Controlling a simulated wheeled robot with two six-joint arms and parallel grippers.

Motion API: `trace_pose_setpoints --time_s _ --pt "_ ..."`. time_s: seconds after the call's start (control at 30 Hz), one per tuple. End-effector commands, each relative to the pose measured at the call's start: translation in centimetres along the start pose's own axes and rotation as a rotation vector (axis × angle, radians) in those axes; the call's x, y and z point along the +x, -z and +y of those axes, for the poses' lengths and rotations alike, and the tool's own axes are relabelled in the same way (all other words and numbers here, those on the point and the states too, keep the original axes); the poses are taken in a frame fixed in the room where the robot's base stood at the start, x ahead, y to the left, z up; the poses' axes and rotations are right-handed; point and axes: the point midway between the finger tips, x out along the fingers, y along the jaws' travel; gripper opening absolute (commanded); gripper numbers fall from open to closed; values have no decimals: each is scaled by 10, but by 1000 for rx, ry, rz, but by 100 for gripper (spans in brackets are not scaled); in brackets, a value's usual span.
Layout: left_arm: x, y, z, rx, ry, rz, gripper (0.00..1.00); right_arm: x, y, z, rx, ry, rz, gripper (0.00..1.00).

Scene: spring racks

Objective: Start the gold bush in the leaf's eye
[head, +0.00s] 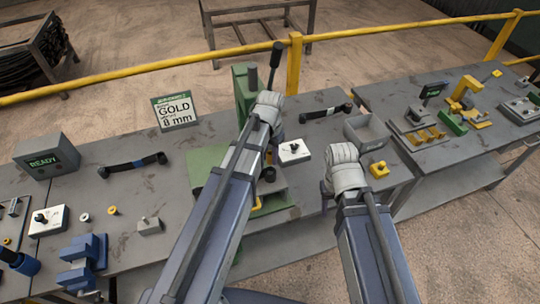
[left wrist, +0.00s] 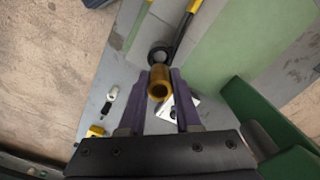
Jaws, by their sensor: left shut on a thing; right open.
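The gold bush (left wrist: 159,83) is held between the purple fingers of my left gripper (left wrist: 160,100) in the left wrist view, its open end facing the camera. A dark ring (left wrist: 160,55), which looks like the leaf's eye, shows just beyond the bush. A dark and yellow bar runs up from it. The bush looks apart from the ring, but I cannot tell the gap.
A sign (head: 174,111) reads GOLD, and a grey box (head: 46,157) shows READY. Dark leaves (head: 132,164) lie on the bench. A blue vice (head: 83,262) stands front left, a grey bin (head: 366,132) to the right. A yellow rail (head: 150,67) runs behind.

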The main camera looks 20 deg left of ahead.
Motion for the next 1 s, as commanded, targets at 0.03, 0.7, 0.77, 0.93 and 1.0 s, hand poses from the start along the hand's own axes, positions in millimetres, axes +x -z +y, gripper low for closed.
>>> trace_pose_setpoints --time_s 0.03,0.7,0.77,0.93,1.0 --pt "8 0 0 0 0 0 0 8 0 -1 -1 0 0 50" --pt "40 0 0 0 0 0 0 40 2 -4 -9 -2 0 50" --pt "40 0 0 0 0 0 0 40 2 -4 -9 -2 0 50" --pt "40 0 0 0 0 0 0 40 2 -4 -9 -2 0 50" --pt "40 0 0 0 0 0 0 40 2 -4 -9 -2 0 50"
